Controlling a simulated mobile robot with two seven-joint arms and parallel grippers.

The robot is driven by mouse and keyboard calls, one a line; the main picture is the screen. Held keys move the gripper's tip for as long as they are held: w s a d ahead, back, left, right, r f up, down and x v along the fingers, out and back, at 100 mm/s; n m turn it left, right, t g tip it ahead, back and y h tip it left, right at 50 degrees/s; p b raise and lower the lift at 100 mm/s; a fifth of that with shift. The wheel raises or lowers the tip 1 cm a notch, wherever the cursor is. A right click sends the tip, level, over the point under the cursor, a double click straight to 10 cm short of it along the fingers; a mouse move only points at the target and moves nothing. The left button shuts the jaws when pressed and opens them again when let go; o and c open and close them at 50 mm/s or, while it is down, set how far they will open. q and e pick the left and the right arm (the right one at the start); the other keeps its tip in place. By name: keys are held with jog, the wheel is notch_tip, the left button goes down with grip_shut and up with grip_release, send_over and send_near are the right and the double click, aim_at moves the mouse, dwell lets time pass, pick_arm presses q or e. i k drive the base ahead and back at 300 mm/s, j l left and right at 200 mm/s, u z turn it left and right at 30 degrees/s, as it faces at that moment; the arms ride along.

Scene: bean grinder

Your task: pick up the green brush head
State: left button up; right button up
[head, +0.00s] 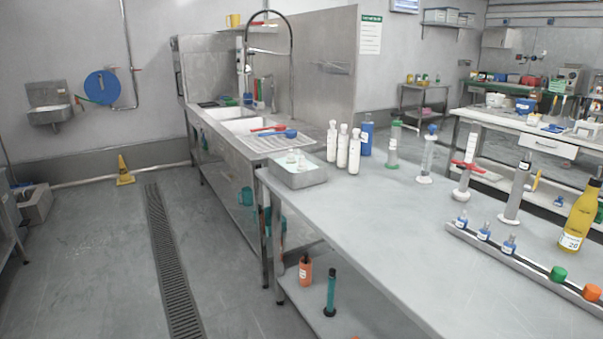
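A short bright green cylindrical piece (558,273) sits on the long grey rail (525,261) at the right of the steel table; I cannot tell whether it is a brush head or a cap. A slim teal-green upright item with a dark top (330,292) stands on the table's lower shelf. No other clear brush head shows. Neither of my grippers is in view.
White bottles (343,146), a metal tray (297,172) and cylinders stand toward the back. The table's front middle (400,240) is clear.

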aim_at(302, 167)
jog(key=i+j+z, duration=0.1)
jog(key=z, duration=0.5)
jog(key=i+j+z, duration=0.25)
jog(key=j+z, duration=0.25)
jog(key=j, duration=0.2)
jog(key=i+j, duration=0.1)
jog(key=j, duration=0.25)
jog(key=i+j+z, duration=0.15)
jog(key=j, duration=0.25)
jog(key=i+j, duration=0.1)
jog(key=j, duration=0.25)
jog(key=i+j+z, duration=0.15)
jog(key=j, duration=0.25)
jog(key=k, duration=0.05)
